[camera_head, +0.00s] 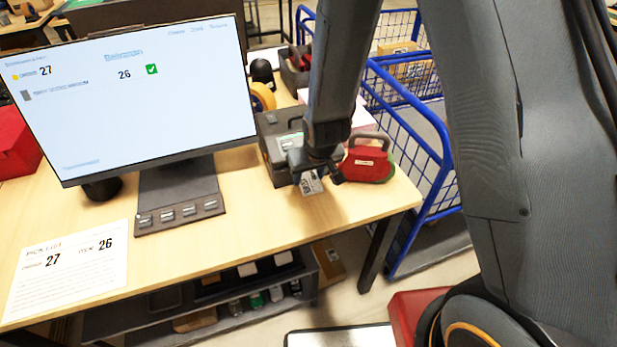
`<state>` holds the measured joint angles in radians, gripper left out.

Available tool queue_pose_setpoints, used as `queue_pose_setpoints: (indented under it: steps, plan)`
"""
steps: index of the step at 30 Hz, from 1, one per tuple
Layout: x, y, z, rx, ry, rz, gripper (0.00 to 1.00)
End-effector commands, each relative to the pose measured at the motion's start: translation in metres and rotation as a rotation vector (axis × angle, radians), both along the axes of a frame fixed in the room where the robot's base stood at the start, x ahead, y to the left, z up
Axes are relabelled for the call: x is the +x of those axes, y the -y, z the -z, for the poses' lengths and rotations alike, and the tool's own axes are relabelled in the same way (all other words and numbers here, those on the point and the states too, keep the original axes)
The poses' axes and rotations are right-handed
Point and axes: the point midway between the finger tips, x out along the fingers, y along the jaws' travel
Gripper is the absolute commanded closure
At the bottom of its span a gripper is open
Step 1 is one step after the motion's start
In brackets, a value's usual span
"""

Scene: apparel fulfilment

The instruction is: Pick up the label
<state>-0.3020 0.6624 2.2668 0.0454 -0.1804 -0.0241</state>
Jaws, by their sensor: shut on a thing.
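My gripper (312,172) hangs over the right part of the wooden table, in front of a dark grey boxy device. It is shut on a small white label (311,184) with dark print. The label hangs below the fingers, above the table top. The fingertips are small and partly dark against the device, so the exact hold is hard to make out.
The dark grey device (272,150) and a red tool (368,162) stand close behind and beside my gripper. A monitor (130,100) and a pick list sheet (70,268) are at left. Blue wire carts (445,165) stand beyond the table's right edge. The table front (270,215) is clear.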

Motion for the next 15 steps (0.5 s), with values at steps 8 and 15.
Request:
queue_pose_setpoints:
  steps: [8,15]
  plan:
    - [0.001,0.000,-0.004,0.000,0.001,0.000,0.61]
    - [0.001,0.000,-0.033,0.001,0.005,0.000,0.61]
